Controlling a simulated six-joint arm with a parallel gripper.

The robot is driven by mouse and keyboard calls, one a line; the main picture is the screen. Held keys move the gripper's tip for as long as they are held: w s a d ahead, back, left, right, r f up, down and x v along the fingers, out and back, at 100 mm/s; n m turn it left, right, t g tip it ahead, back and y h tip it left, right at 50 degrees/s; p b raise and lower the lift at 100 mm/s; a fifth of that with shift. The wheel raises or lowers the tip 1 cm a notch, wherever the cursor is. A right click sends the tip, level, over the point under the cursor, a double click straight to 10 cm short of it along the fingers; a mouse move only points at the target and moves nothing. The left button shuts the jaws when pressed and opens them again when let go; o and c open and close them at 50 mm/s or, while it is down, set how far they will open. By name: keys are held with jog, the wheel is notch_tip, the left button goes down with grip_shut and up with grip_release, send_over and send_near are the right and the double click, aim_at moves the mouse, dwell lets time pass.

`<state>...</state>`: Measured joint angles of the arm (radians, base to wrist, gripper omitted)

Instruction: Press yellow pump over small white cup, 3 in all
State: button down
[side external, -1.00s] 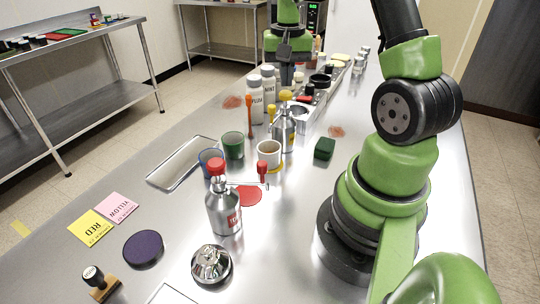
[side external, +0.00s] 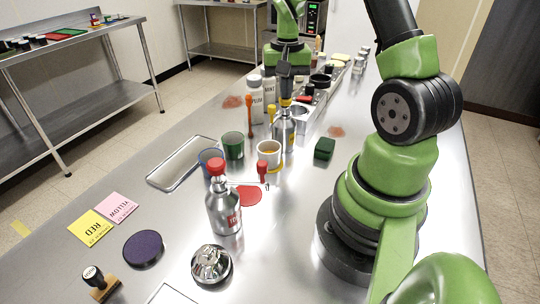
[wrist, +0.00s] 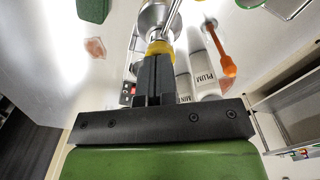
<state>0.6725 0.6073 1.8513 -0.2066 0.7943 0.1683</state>
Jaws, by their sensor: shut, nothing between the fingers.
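The pump bottle with the yellow head (side external: 285,102) is a steel bottle (side external: 283,133) standing upright mid-table. The yellow head also shows in the wrist view (wrist: 160,47). My gripper (side external: 286,97) is shut and empty, pointing down directly above the head. In the wrist view its fingertips (wrist: 157,57) meet the head and appear to touch it. Some yellow shows inside the cup. The spout's exact end over the cup is hard to make out.
A steel bottle with a red pump head (side external: 215,165) stands nearer the camera beside a red spot (side external: 249,197). White bottles (side external: 256,98) stand behind; a dark green block (side external: 324,149) sits right.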

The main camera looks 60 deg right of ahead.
jog(key=shift+r, duration=1.8)
jog(key=shift+r, duration=3)
jog(key=s+a+r+n+t, duration=0.2)
jog(key=a+r+n+t, duration=0.35)
jog(key=a, duration=0.75)
jog(key=s+a+r+n+t+y, duration=0.1)
jog(key=s+a+r+n+y, duration=0.1)
jog(key=s+a, duration=0.6)
jog(key=shift+a+t, duration=0.35)
jog(key=shift+a, duration=0.3)
